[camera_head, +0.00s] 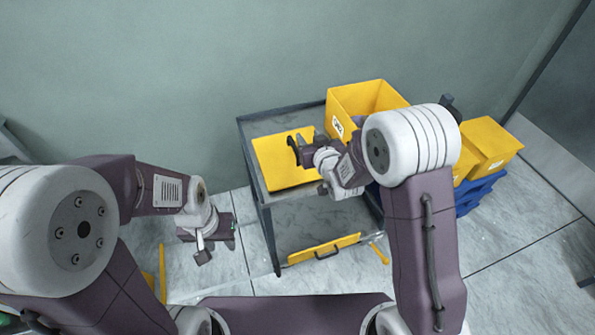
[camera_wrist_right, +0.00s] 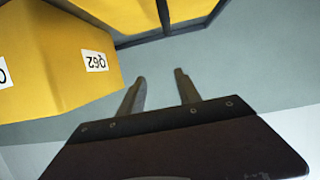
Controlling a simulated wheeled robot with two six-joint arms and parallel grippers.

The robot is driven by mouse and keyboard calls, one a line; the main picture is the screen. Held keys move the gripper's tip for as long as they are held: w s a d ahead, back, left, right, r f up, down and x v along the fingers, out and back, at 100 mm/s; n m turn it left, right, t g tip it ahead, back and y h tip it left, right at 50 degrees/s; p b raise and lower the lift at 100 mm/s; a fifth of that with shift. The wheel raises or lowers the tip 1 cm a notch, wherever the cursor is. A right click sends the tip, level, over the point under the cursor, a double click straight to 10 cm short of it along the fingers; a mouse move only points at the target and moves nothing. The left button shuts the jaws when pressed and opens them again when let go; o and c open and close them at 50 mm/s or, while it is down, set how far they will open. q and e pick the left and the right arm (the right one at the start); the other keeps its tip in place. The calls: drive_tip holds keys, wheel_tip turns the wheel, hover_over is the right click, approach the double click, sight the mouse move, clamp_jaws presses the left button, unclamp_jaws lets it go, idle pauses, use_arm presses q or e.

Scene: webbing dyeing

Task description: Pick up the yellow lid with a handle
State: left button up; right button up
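A flat yellow lid (camera_head: 272,166) lies on the top of the grey cart; no handle shows on its visible part. A yellow panel (camera_head: 318,249) with a dark handle (camera_head: 328,254) is low at the cart's front edge. My right gripper (camera_head: 298,147) is over the flat lid in the head view; its height above it is unclear. In the right wrist view my right gripper (camera_wrist_right: 159,82) has its fingers apart with nothing between them. My left gripper (camera_head: 203,255) hangs left of the cart, apart from both yellow pieces, and its fingers are not clear.
A yellow bin (camera_head: 345,100) stands at the cart's back right, behind my right arm. Yellow bins (camera_head: 490,145) sit on blue pallets (camera_head: 480,190) to the right. A labelled yellow bin (camera_wrist_right: 75,65) shows in the wrist view. Tiled floor left of the cart (camera_head: 263,225) looks partly clear.

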drive_tip(key=g+b, duration=0.1)
drive_tip(key=b, duration=0.1)
approach(296, 148)
drive_tip(key=x, duration=0.3)
drive_tip(key=shift+w+d+f, duration=0.1)
drive_tip(key=shift+f, duration=0.15)
drive_tip(key=shift+w+n, duration=0.1)
drive_tip(key=shift+n, duration=0.2)
drive_tip(key=x, duration=0.9)
drive_tip(key=shift+r+b, duration=0.15)
drive_tip(key=shift+b, duration=0.2)
use_arm(q)
wheel_tip(296, 148, down, 4)
drive_tip(key=shift+d+r, duration=0.15)
drive_tip(key=shift+r, duration=0.05)
use_arm(e)
drive_tip(key=shift+r, duration=0.1)
clamp_jaws()
